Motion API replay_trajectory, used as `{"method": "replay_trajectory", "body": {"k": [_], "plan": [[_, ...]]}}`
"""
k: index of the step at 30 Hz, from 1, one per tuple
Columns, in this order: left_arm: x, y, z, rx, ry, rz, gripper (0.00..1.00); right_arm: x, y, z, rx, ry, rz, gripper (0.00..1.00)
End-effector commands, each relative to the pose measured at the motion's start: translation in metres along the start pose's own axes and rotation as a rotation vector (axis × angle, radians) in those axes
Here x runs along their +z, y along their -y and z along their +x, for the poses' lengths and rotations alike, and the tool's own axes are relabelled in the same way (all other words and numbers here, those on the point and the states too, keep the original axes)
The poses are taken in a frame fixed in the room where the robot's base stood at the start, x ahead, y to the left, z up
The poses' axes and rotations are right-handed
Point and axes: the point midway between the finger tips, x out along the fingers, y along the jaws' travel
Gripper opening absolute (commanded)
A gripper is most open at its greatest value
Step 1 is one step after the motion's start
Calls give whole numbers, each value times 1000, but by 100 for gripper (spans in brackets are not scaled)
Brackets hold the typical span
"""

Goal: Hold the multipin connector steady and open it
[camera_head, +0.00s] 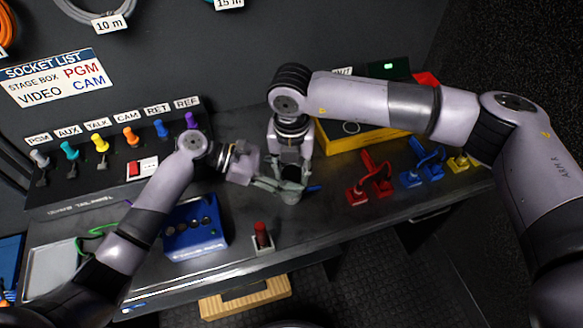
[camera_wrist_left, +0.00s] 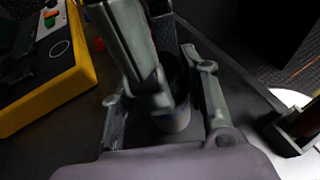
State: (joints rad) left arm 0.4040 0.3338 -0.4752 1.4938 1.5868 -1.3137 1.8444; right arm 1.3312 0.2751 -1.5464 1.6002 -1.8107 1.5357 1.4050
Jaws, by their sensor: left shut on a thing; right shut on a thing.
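The multipin connector (camera_wrist_left: 175,120) shows in the left wrist view as a grey cylinder with a blue band, its far part dark. In the head view it is mostly hidden by the grippers. My left gripper (camera_head: 277,187) reaches in from the left, its fingers on either side of the connector and shut on it. My right gripper (camera_head: 290,188) comes down from above at the same spot and is shut on the connector's far part. One of its fingers covers part of the connector in the left wrist view. Whether the connector is open cannot be told.
A blue box (camera_head: 194,240) and a red-topped post (camera_head: 262,238) stand in front of the grippers. A yellow-edged panel (camera_head: 345,139) is behind right. Red (camera_head: 357,196), blue (camera_head: 411,179) and yellow (camera_head: 458,162) pieces stand at right. The socket panel (camera_head: 60,190) is at left.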

Motion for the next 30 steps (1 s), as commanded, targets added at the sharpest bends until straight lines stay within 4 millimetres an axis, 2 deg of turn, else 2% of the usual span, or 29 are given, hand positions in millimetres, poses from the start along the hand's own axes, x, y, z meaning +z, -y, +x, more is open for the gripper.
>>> {"method": "replay_trajectory", "body": {"k": [6, 7, 15, 25, 30], "plan": [[-1, 0, 0, 1, -2, 0, 0, 0, 0, 0, 0, 0, 0, 4], [-1, 0, 0, 1, -2, 0, 0, 0, 0, 0, 0, 0, 0, 37], [-1, 0, 0, 1, -2, 0, 0, 0, 0, 0, 0, 0, 0, 55], [-1, 0, 0, 1, -2, 0, 0, 0, 0, -1, 0, 0, 0, 57], [-1, 0, 0, 1, -2, 0, 0, 1, 0, -15, 0, 3, 0, 57]]}}
